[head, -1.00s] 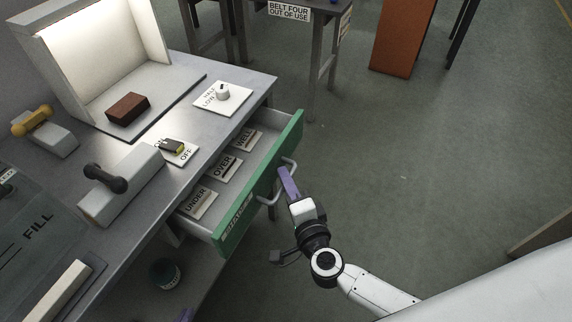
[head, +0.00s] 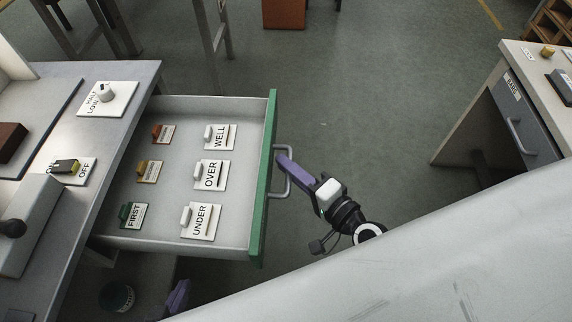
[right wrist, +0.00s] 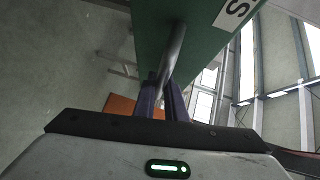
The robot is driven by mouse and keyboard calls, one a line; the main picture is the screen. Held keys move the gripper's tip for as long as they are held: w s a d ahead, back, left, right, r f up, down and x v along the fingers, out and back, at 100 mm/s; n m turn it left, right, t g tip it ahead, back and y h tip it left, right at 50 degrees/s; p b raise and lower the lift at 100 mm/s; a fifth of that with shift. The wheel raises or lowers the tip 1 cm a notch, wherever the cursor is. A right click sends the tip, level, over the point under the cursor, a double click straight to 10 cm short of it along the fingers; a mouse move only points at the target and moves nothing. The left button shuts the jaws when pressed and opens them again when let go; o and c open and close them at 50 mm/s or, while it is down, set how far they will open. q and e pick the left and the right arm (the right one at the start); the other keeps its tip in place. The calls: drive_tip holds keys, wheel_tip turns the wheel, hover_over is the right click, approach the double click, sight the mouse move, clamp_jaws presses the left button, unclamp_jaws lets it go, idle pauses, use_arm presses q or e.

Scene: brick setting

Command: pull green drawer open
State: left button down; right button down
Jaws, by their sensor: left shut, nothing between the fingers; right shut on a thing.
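The green drawer (head: 268,180) stands pulled well out from the grey bench in the head view, its inside showing. My right gripper (head: 284,163) is shut on its metal bar handle (head: 288,182). In the right wrist view, the purple fingers (right wrist: 161,98) close around the handle bar (right wrist: 172,58) in front of the green drawer face (right wrist: 205,30). Inside the drawer lie tags reading WELL (head: 221,137), OVER (head: 211,175), UNDER (head: 201,220) and FIRST (head: 134,215), with others. My left gripper (head: 178,297) shows only as a purple piece low in the picture, shut and empty.
A dark green tin (head: 116,296) sits below the drawer. Another bench (head: 470,110) stands at right. Open floor (head: 370,90) lies between.

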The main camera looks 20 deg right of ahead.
drive_tip(key=shift+s+d, duration=0.1)
drive_tip(key=shift+d, duration=0.05)
drive_tip(key=c, duration=1.8)
unclamp_jaws()
drive_tip(key=v, duration=1)
drive_tip(key=shift+s, duration=0.15)
